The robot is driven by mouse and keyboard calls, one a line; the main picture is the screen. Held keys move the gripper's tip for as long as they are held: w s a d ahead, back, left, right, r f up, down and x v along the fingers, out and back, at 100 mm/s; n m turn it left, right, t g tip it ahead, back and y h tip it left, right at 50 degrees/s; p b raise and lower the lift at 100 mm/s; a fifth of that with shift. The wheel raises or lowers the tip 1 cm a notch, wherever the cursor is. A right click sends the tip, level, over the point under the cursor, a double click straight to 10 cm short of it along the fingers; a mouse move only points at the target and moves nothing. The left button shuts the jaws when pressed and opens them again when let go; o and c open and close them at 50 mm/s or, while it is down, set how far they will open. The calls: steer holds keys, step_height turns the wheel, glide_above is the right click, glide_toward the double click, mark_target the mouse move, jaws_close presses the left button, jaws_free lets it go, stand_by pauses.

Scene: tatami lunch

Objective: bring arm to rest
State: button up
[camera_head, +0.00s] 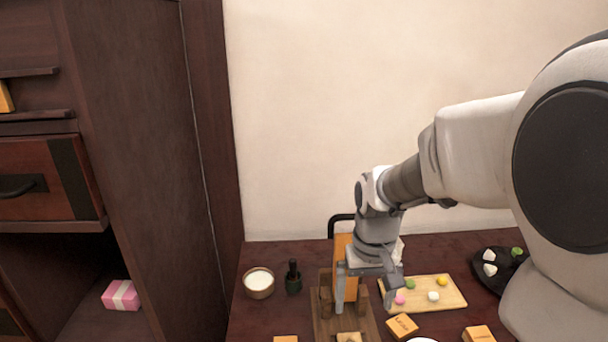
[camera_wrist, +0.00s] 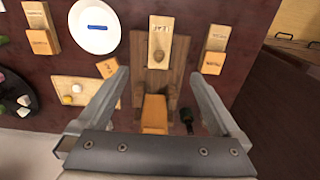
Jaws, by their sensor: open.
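My gripper (camera_head: 368,297) is above the dark table, pointing down, with its two fingers spread and nothing between them. In the wrist view my gripper (camera_wrist: 165,90) has its fingers on either side of a wooden stand (camera_wrist: 177,78). An orange block (camera_wrist: 154,114) lies on this stand, and a light wooden tag with lettering (camera_wrist: 160,38) is at its far end. In the head view the stand (camera_head: 325,325) is partly hidden by my gripper. My arm reaches in from the right, bent downward at the wrist.
A board with coloured balls (camera_head: 450,294) and a black plate (camera_head: 487,287) are to the right. A dark cabinet (camera_head: 150,120) rises at left; a pink box (camera_head: 121,295) sits inside.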

steer(key=s+r+t+p, duration=0.2)
steer(key=s+r+p, duration=0.2)
steer(key=r, duration=0.6)
steer(key=s+r+t+p, duration=0.3)
steer(key=s+r+p, duration=0.1)
steer(key=s+r, duration=0.5)
steer(key=shift+s+r+p, duration=0.25)
steer(key=shift+r+p, duration=0.05)
steer(key=shift+r, duration=0.3)
steer(key=shift+a, duration=0.1)
